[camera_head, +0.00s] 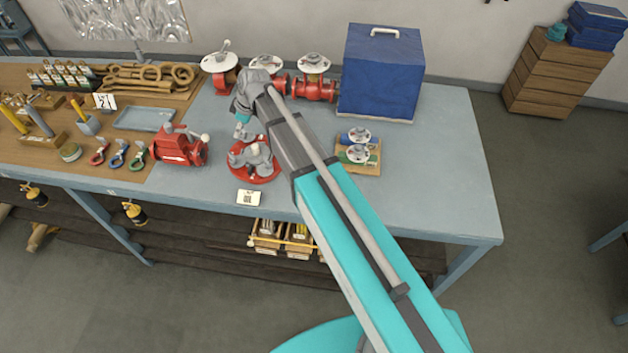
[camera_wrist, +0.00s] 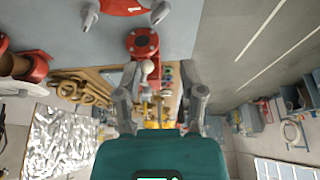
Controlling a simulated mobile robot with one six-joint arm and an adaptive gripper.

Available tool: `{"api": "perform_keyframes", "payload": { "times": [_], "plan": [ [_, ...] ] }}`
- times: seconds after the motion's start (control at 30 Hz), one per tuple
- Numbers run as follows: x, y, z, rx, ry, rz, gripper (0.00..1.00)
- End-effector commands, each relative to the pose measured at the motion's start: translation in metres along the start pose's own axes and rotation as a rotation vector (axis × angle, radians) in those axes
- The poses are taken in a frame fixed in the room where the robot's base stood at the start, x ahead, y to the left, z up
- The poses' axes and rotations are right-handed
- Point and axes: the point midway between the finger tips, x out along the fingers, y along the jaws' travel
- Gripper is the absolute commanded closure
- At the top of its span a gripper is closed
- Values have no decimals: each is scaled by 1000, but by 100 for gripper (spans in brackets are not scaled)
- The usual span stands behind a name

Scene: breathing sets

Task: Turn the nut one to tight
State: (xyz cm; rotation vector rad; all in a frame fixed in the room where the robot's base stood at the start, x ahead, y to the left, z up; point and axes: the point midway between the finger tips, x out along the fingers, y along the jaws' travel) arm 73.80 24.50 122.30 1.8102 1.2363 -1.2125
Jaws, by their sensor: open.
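A round red fixture (camera_head: 255,178) with grey parts on top stands near the table's front edge in the head view. Part of a red disc with grey lugs (camera_wrist: 122,6) shows at the top of the wrist view. I cannot pick out nut one for sure. My gripper (camera_wrist: 158,92) is open and empty in the wrist view, its two grey fingers wide apart. Behind the gap lie a red flange with a dark centre (camera_wrist: 142,43) and a pale ball knob (camera_wrist: 147,67), not touching the fingers as far as I can tell. In the head view my arm partly covers the gripper.
Red pipe valves (camera_head: 315,88) and a blue case (camera_head: 381,72) stand behind. A wooden block with two valve pieces (camera_head: 359,150) lies to the right. The table's right end (camera_head: 440,190) is clear.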

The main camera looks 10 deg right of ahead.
Motion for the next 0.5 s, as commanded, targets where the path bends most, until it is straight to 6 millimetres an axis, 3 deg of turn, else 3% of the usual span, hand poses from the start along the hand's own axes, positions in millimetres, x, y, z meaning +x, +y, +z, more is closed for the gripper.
{"api": "perform_keyframes", "payload": {
  "times": [0.5],
  "plan": [
    [15, -9, 65, 156, -83, 17, 49]
  ]
}}
